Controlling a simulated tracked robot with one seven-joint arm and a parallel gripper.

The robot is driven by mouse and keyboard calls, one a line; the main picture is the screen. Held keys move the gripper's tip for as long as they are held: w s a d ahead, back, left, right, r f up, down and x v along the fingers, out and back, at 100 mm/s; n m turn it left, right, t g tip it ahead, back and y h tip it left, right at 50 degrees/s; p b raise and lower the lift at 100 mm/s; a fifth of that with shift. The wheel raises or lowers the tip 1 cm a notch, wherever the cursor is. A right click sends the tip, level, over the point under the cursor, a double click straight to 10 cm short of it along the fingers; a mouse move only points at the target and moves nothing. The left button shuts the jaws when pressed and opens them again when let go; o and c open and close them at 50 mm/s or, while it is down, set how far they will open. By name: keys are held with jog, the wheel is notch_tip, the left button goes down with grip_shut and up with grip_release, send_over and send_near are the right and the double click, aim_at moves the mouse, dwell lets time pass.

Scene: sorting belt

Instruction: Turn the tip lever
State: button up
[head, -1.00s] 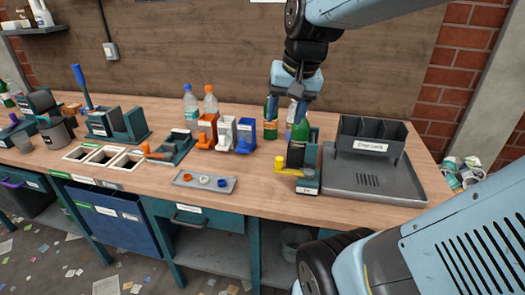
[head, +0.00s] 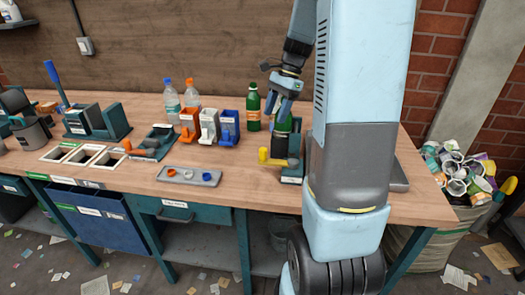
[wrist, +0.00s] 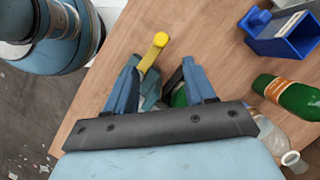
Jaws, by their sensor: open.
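A small dark stand (head: 291,170) with a green bottle (head: 283,125) upright in it is near the front of the bench. A lever with a yellow knob (head: 263,155) sticks out to its left; in the wrist view the yellow lever (wrist: 152,50) shows just beyond the fingertips. My gripper (head: 283,107) is open, above the stand and close to the bottle top. In the wrist view my gripper (wrist: 160,72) has its blue fingers spread, with part of the stand and green bottle between them. The fingers appear clear of the lever. The gripper bar hides part of the stand.
Another green bottle (head: 253,107) stands behind. Orange, white and blue bins (head: 228,127) are to the left, with a cap tray (head: 190,177) in front. An orange-handled device (head: 143,148) is further left. My arm hides most of the grey tray (head: 400,178).

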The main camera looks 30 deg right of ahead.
aim_at(263, 149)
jog(key=x, duration=1.4)
jog(key=shift+w+d+f, duration=0.15)
jog(key=shift+d+f, duration=0.05)
grip_shut()
dwell(0.3)
